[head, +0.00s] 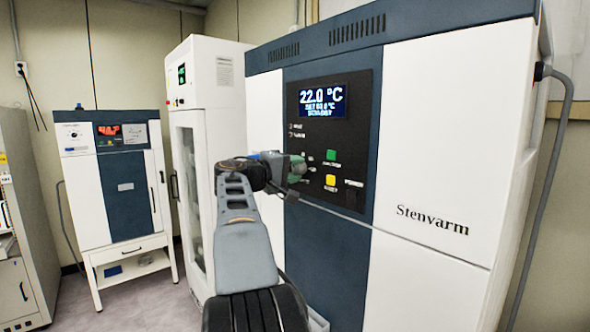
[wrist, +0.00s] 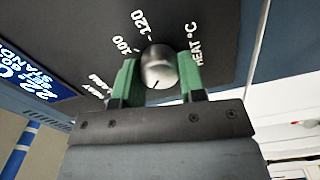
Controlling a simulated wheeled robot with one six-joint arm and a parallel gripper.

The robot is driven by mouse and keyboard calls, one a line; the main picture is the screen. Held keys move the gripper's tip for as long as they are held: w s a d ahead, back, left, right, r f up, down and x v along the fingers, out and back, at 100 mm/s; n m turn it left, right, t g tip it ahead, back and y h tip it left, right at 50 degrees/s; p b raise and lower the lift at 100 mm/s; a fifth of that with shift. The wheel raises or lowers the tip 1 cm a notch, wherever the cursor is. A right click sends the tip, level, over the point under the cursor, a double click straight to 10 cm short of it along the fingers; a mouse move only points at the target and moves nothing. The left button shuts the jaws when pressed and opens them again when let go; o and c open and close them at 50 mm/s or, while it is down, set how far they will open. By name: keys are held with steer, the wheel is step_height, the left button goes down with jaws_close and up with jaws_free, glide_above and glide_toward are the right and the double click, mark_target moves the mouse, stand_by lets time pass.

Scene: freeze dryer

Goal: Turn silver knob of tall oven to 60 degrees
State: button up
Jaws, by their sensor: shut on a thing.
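The tall oven (head: 435,130), marked Stenvarm, stands at the right in the head view, with a black control panel (head: 360,150) on its front. Its display (head: 323,101) reads 22.0 °C with a set line too small to read surely and STANDBY below. The silver knob (wrist: 158,66) sits between the green fingers of my gripper (wrist: 158,78) in the wrist view, with a dark mark on its face. My gripper (head: 290,167) is shut on the knob at the panel's left side. The labels 100, 120 and HEAT °C show around the knob; lower labels are partly blurred.
A green button (head: 331,155) and a yellow button (head: 330,180) sit just right of my gripper. A white tall cabinet (head: 208,75) and a smaller oven (head: 84,190) stand to the left. Open floor (head: 130,305) shows at the lower left.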

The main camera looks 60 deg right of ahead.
steer(key=o, duration=0.9)
steer(key=shift+a, duration=0.1)
steer(key=b+v, duration=0.3)
steer(key=v, duration=1)
steer(key=shift+w+a, duration=0.15)
steer(key=shift+a, duration=0.15)
